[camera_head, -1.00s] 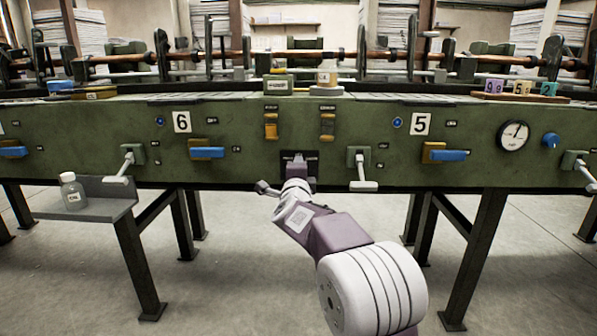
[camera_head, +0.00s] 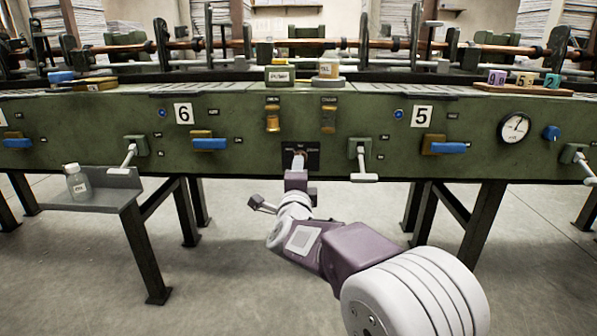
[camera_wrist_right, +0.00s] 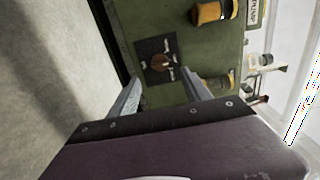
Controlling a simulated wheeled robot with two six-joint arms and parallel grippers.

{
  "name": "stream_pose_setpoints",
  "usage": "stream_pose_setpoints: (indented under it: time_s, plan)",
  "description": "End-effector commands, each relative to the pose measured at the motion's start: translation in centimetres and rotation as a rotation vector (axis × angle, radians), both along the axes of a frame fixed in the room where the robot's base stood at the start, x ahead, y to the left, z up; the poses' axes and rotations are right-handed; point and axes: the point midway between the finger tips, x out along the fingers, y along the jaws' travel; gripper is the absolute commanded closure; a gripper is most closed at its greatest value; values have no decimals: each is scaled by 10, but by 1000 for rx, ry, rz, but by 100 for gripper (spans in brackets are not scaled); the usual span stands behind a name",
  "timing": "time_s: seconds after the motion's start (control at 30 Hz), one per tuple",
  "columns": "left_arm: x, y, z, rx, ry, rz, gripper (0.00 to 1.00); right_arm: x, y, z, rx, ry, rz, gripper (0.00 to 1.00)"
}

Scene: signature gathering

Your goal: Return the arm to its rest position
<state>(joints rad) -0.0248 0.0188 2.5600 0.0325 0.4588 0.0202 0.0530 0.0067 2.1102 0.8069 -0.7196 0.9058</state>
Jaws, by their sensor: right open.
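My right arm comes in from the lower right in the head view. Its gripper (camera_head: 298,162) is just below and in front of a small dark plate (camera_head: 314,158) on the green machine front. In the right wrist view the two fingers of the right gripper (camera_wrist_right: 162,88) are spread apart with nothing between them. Beyond them is the dark plate (camera_wrist_right: 147,47) with a round brownish part at its middle, apart from the fingers. My left gripper is not in view.
The green machine front (camera_head: 250,165) spans the view, with blue handles (camera_head: 209,143) and levers (camera_head: 364,177) sticking out on both sides of the arm. A small shelf (camera_head: 100,202) with a bottle (camera_head: 76,183) stands at left. The floor below is open between the dark legs.

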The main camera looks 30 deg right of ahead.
Motion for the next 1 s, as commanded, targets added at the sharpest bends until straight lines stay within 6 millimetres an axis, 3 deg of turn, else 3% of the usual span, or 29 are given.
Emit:
stream_pose_setpoints:
  time_s: [0.5, 0.57, 0.67, 0.7, 0.77, 0.83, 0.9, 1.0]
  plan:
    - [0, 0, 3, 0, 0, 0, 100, -1, 1, 2, 0, 0, 0, 43]
    - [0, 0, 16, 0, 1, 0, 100, -1, 3, 16, 0, 0, 4, 43]
    - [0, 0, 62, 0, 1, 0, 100, 0, 12, 50, -8, 29, 27, 43]
    - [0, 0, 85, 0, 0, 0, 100, 1, 25, 54, -30, 87, 75, 43]
    - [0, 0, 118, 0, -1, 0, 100, 0, 63, 29, -121, 302, 239, 43]
    - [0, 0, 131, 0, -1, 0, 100, -20, 102, -24, -259, 566, 445, 43]
    - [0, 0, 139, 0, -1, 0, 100, -50, 128, -70, -386, 787, 630, 43]
    - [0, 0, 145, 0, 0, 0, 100, -102, 148, -120, -540, 1037, 862, 43]
